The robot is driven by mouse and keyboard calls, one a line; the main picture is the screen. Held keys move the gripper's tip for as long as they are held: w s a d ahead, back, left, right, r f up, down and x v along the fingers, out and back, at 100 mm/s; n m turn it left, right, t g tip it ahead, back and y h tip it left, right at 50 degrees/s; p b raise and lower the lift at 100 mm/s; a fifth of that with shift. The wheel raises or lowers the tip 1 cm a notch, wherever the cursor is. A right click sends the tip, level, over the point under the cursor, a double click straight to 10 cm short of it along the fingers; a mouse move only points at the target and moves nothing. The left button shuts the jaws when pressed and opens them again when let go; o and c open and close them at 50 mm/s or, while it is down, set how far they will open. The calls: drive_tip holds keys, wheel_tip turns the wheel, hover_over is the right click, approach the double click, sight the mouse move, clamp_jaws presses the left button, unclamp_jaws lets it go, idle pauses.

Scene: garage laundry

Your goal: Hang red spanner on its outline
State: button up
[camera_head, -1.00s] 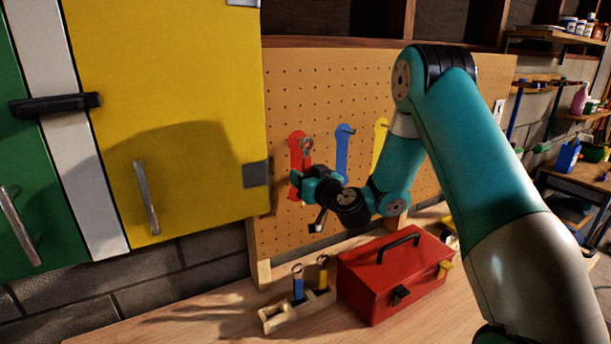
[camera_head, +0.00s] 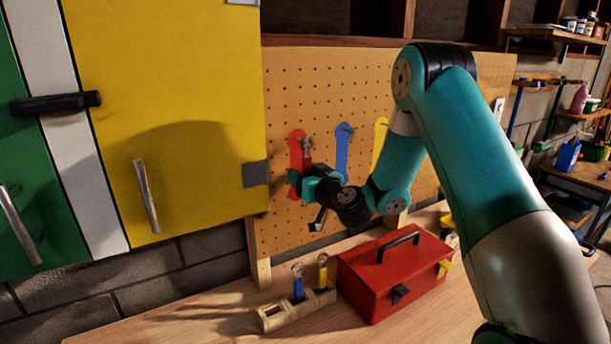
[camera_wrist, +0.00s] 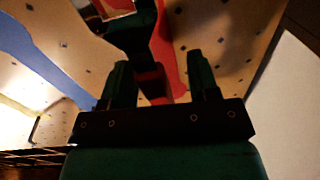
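The red spanner (camera_head: 307,161) is upright in my gripper (camera_head: 297,181), its metal open end at the top. It is in front of the red outline (camera_head: 296,139) on the pegboard (camera_head: 289,82), overlapping its right side in the head view. I cannot tell whether the spanner touches the board or a hook. In the wrist view my gripper (camera_wrist: 140,36) is close to the board, and the red outline (camera_wrist: 177,72) is behind it. My gripper appears shut on the spanner's handle; the exact contact is dark and partly hidden.
A blue outline (camera_head: 342,155) and a yellow outline (camera_head: 380,135) with pegs are to the right. Below, a wooden holder (camera_head: 272,317) bears a blue spanner (camera_head: 298,287) and a yellow spanner (camera_head: 322,272). A red toolbox (camera_head: 372,287) is beside it. A yellow cabinet door (camera_head: 190,80) is at left.

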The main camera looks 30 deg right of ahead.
drive_tip(key=shift+s, duration=0.1)
drive_tip(key=shift+s+f+b, duration=0.25)
drive_tip(key=shift+s+b, duration=0.3)
drive_tip(key=shift+b, duration=0.6)
drive_tip(key=s+b, duration=1.6)
drive_tip(key=b, duration=0.2)
drive_tip(key=shift+d+r, duration=0.25)
drive_tip(key=shift+d, duration=0.15)
